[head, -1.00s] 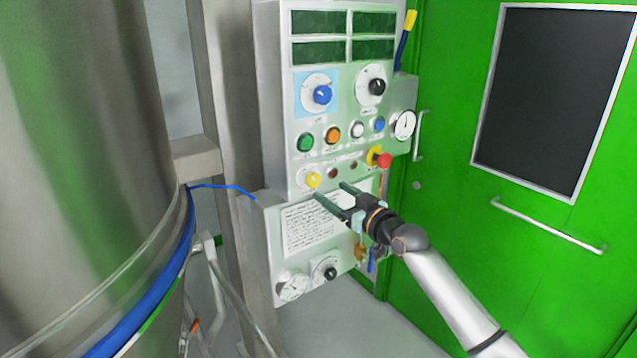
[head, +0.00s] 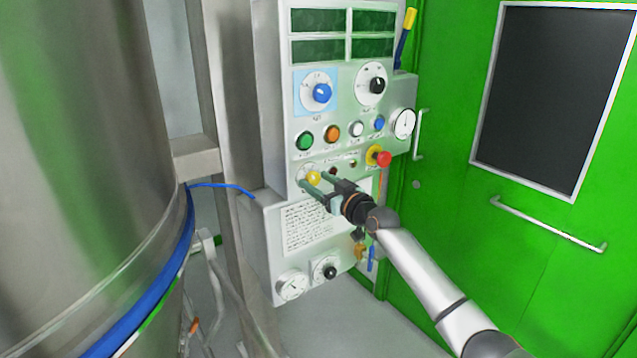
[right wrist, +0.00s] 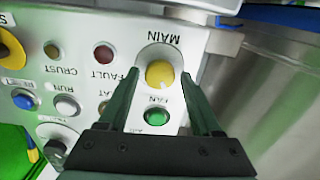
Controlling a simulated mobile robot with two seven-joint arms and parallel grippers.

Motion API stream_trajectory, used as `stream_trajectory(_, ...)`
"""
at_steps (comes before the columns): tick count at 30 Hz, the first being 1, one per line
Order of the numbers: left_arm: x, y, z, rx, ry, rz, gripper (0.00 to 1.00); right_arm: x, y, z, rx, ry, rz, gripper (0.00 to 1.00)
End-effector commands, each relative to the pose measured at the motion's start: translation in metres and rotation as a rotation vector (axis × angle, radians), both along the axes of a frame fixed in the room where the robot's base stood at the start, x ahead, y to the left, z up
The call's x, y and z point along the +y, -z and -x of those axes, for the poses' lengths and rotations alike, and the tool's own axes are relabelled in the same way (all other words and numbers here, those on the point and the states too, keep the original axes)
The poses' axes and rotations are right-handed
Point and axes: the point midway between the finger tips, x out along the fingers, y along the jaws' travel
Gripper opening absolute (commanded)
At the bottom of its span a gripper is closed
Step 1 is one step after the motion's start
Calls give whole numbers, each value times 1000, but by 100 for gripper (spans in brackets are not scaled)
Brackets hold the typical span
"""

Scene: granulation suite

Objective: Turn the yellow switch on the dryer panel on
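The yellow switch (head: 313,178) is a round knob on a pale disc at the lower left of the dryer panel (head: 345,98). In the right wrist view the yellow switch (right wrist: 159,74) sits under the label MAIN, which reads upside down. My right gripper (head: 314,182) is open at the panel, with one finger on each side of the switch. In the right wrist view its fingertips (right wrist: 158,88) are apart with the knob between and slightly beyond them. I cannot tell whether either finger touches it. My left gripper is not in view.
A red emergency button (head: 383,159) on yellow is right of the switch. A green button (head: 305,141) and an orange button (head: 332,134) are above. A large steel vessel (head: 80,150) fills the left. A green door (head: 540,240) is at right.

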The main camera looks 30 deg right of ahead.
Motion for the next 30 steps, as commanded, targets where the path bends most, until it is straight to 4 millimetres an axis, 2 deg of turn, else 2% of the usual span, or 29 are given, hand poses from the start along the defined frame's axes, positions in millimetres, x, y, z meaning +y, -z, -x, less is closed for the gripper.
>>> stream_trajectory(2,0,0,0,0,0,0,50,0,0,0,0,0,0,56)
stream_trajectory(17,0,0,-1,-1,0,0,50,0,0,0,0,0,0,0)
stream_trajectory(30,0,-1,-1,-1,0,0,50,0,0,0,9,0,-64,0)
